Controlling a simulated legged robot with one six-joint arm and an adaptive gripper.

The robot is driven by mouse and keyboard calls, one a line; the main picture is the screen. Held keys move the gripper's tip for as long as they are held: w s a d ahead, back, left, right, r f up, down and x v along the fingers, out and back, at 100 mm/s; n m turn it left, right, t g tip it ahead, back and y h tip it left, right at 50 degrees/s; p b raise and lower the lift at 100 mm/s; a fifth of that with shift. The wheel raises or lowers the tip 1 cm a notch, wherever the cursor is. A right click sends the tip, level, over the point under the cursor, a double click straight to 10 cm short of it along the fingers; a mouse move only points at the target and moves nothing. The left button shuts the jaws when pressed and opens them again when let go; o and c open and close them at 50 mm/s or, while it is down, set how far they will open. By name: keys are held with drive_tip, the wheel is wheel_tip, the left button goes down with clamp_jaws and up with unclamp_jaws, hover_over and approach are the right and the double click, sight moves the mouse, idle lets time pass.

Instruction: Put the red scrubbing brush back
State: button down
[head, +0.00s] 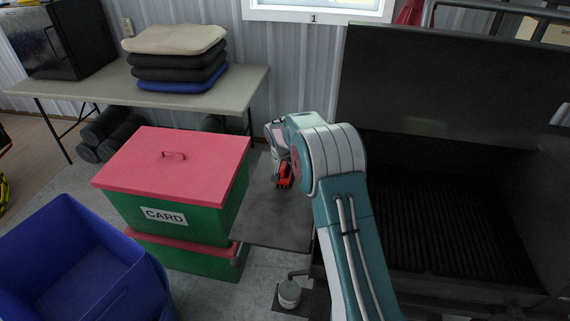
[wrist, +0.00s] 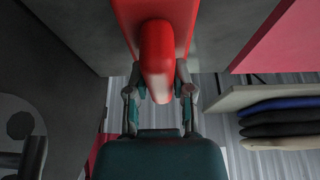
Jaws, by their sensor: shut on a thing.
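The red scrubbing brush (head: 284,176) is at my gripper (head: 279,162) in the head view, low over the grey side shelf (head: 262,224) of the grill. In the wrist view the red brush (wrist: 158,58) sits between the two fingers of my gripper (wrist: 159,92), its rounded red handle toward the camera. The gripper is shut on it. I cannot tell whether the brush touches the shelf. My arm hides part of the shelf's right side.
The open dark grill (head: 435,200) stands right of my arm. Green CARD boxes with a red lid (head: 175,166) stand left of the shelf. A blue bin (head: 75,265) is at lower left. A table (head: 235,85) behind holds stacked cushions (head: 175,55). The shelf's front is bare.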

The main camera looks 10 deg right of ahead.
drive_tip(key=shift+c, duration=2.4)
unclamp_jaws()
drive_tip(key=shift+f, duration=0.1)
